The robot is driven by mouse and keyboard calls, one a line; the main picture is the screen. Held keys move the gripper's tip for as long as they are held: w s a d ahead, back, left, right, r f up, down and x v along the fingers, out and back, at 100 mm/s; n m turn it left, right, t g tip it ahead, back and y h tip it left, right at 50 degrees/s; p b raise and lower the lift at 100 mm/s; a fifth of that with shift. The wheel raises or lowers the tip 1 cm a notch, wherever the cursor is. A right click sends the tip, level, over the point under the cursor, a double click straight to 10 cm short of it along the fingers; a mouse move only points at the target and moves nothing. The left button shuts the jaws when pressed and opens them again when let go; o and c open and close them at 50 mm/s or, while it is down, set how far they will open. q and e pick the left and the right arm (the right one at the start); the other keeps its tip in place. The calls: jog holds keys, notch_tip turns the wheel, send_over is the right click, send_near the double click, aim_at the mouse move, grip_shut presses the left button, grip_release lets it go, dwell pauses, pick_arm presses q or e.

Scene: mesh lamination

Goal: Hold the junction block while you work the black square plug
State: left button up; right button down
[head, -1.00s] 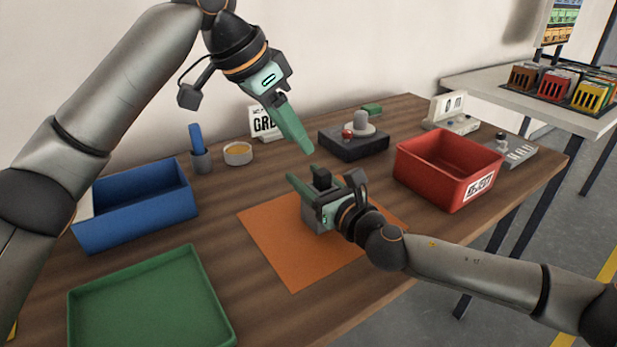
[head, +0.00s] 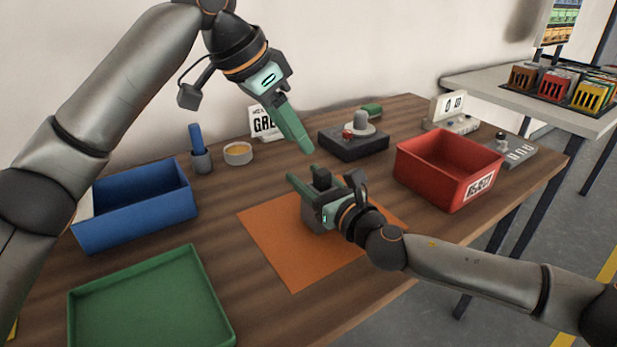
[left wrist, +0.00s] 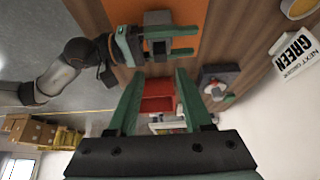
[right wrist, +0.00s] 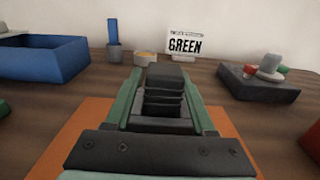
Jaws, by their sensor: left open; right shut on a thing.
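The grey junction block (head: 316,218) stands on the orange mat (head: 270,250) in the head view. The black square plug (head: 322,179) sits at its top, and also shows in the right wrist view (right wrist: 166,76). My right gripper (head: 306,180) is shut on the junction block from the right side, with a finger on each side; the arm hides part of the block. Its fingers also show in the left wrist view (left wrist: 172,41). My left gripper (head: 311,151) is open and empty, above and behind the block, apart from it. Its fingers point down.
A red REJECT bin (head: 440,185) stands right of the mat, and a dark fixture (head: 352,147) behind it. A blue bin (head: 135,210), a green tray (head: 150,300), a blue-handled tool in a cup (head: 200,160) and a small round dish (head: 238,153) are left. A GREEN sign (head: 265,124) stands behind.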

aim_at(323, 172)
pick_arm(q)
jog(key=shift+o, duration=1.3)
jog(key=shift+w+d+r, duration=0.1)
jog(key=shift+r, duration=0.05)
jog(key=shift+w+d+r+g+y, duration=0.55)
jog(key=shift+d+r+g+y, duration=0.35)
jog(key=shift+r, duration=0.85)
jog(key=x, duration=1.2)
jog(key=shift+a, duration=0.25)
grip_shut()
jog(key=c, duration=0.6)
grip_release()
grip_shut()
